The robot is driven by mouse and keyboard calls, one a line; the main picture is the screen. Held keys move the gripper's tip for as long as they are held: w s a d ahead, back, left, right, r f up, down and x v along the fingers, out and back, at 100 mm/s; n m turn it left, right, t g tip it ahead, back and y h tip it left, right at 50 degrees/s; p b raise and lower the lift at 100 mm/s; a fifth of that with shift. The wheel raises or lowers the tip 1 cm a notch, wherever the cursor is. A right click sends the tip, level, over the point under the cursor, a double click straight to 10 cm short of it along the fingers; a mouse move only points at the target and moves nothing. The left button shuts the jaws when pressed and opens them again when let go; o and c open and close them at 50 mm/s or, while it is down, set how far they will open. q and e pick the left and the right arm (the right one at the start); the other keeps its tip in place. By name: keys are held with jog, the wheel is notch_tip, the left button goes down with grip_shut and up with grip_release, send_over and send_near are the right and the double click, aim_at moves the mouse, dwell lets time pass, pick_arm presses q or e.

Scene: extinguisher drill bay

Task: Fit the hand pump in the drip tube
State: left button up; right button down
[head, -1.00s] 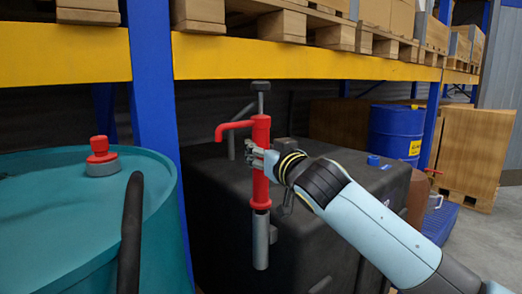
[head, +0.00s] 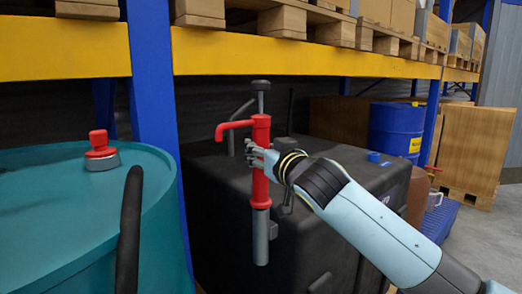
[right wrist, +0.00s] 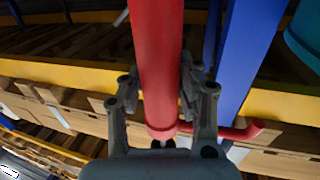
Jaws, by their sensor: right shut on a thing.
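The red hand pump (head: 261,132) stands upright near the middle of the head view, its spout pointing left and its dark handle on top. My right gripper (head: 262,162) is shut around its red body, which also fills the middle of the right wrist view (right wrist: 157,65). A grey tube with a small side bracket, seemingly the drip tube (head: 260,238), is directly below the red body, in line with it and in front of the black tank. I cannot tell how far the pump's lower end is inside it. My left gripper is not in view.
A teal drum (head: 60,215) with a red-topped cap (head: 101,145) stands at the left. A black tank (head: 215,215) is behind the pump, beside a blue rack post (head: 155,110). A yellow beam (head: 300,58) crosses above. A blue drum (head: 393,130) stands behind at right.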

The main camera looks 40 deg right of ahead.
jog(key=shift+f+b, duration=0.4)
jog(key=shift+f, duration=0.15)
jog(key=c, duration=0.9)
grip_release()
jog(key=shift+s, duration=0.15)
jog(key=shift+s+a, duration=0.25)
jog(key=shift+s, duration=1.2)
jog(key=shift+s+a, duration=0.25)
jog(key=shift+s, duration=1.15)
jog(key=shift+s+a, duration=0.25)
jog(key=shift+s, duration=1.2)
